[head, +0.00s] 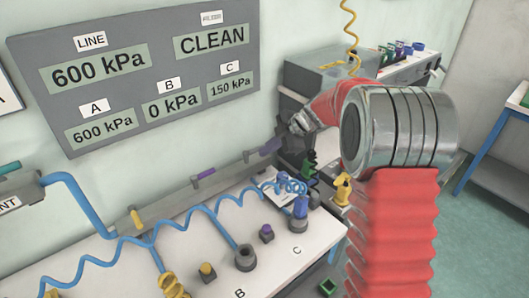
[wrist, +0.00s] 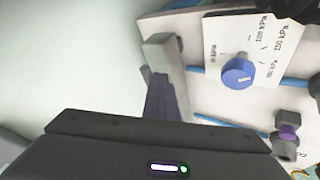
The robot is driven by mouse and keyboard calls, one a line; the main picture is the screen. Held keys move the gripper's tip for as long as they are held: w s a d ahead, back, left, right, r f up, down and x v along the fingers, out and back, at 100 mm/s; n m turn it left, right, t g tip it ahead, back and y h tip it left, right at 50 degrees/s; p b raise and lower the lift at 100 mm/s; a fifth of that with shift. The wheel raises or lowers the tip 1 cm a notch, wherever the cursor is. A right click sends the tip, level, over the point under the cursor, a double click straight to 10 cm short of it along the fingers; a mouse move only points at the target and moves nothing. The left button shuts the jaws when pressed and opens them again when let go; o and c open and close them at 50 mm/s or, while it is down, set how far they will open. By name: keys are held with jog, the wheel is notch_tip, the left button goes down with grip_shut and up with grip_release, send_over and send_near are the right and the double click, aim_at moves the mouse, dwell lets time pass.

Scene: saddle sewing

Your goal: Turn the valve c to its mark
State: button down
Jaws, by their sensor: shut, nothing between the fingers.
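A blue knob (wrist: 237,73) with a white pointer line sits on a white kPa dial card (wrist: 217,35). The wall panel reads 150 kPa under C.
Another purple lever (head: 204,175) and a yellow lever (head: 137,219) stand farther left on the grey rail (head: 170,208). A grey box (head: 325,72) is behind my arm.

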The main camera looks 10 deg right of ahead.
jog(key=shift+w, duration=0.15)
dwell(0.4)
jog(key=s, duration=0.1)
jog(key=s+d, duration=0.1)
jog(key=s, duration=0.1)
jog(key=shift+s+d+f, duration=0.2)
jog(key=shift+d+f, duration=0.15)
jog(key=shift+f, duration=0.05)
jog(key=w+d+v, duration=0.1)
jog(key=v, duration=0.9)
